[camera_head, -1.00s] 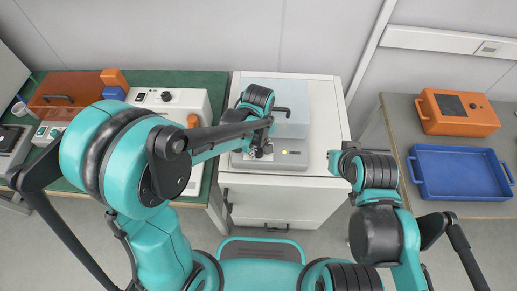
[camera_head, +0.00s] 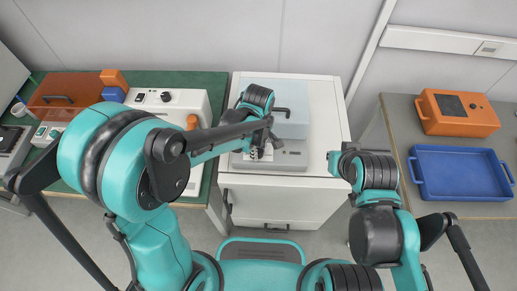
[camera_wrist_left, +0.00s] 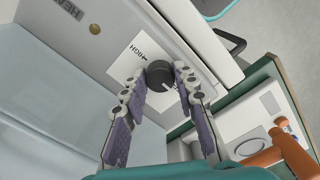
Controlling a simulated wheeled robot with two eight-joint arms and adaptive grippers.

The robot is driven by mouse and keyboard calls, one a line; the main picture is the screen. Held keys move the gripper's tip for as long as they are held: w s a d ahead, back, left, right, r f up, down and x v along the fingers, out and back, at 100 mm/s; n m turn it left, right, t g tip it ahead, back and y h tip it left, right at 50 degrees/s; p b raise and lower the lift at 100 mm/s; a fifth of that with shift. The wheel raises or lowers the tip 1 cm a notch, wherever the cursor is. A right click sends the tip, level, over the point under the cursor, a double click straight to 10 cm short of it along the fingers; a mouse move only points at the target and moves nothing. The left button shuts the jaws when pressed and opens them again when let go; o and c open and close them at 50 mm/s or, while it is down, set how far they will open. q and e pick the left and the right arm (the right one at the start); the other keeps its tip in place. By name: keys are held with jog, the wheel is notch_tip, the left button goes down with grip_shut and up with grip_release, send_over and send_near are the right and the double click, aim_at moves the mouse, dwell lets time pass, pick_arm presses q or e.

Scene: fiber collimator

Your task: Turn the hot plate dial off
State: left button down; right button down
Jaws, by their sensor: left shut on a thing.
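The hot plate (camera_head: 290,158) is a light grey unit on the white cabinet, with a pale blue box-like part at its back. In the left wrist view its dial (camera_wrist_left: 159,74) is a dark round knob on a white label reading HIGH with an arrow. A pale mark shows on the knob's lower right edge. My left gripper (camera_wrist_left: 160,84) is shut on the dial, one finger on either side. In the head view the left gripper (camera_head: 262,153) is at the front of the unit and hides the dial. My right gripper (camera_head: 340,163) is beside the cabinet's right edge; its fingers are unclear.
A brass-coloured round spot (camera_wrist_left: 96,29) is on the front panel beside the label. A white device with an orange knob (camera_head: 193,121) stands on the green bench to the left. A blue tray (camera_head: 460,195) and an orange box (camera_head: 455,112) are on the right table.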

pick_arm(q)
jog(key=c, duration=1.2)
grip_release()
notch_tip(320, 180, up, 12)
jog(key=s+a+m+t, duration=0.2)
jog(key=a+m, duration=0.1)
jog(key=a, duration=0.2)
jog(key=s+a+m+t, duration=0.2)
jog(key=s+a+m, duration=0.1)
jog(key=a+m, duration=0.1)
jog(key=s+a+r+m+t, duration=0.1)
jog(key=s+a+m+t, duration=0.2)
jog(key=a, duration=0.3)
jog(key=shift+s+a+m, duration=0.1)
jog(key=shift+s+m, duration=0.05)
jog(key=shift+m, duration=0.55)
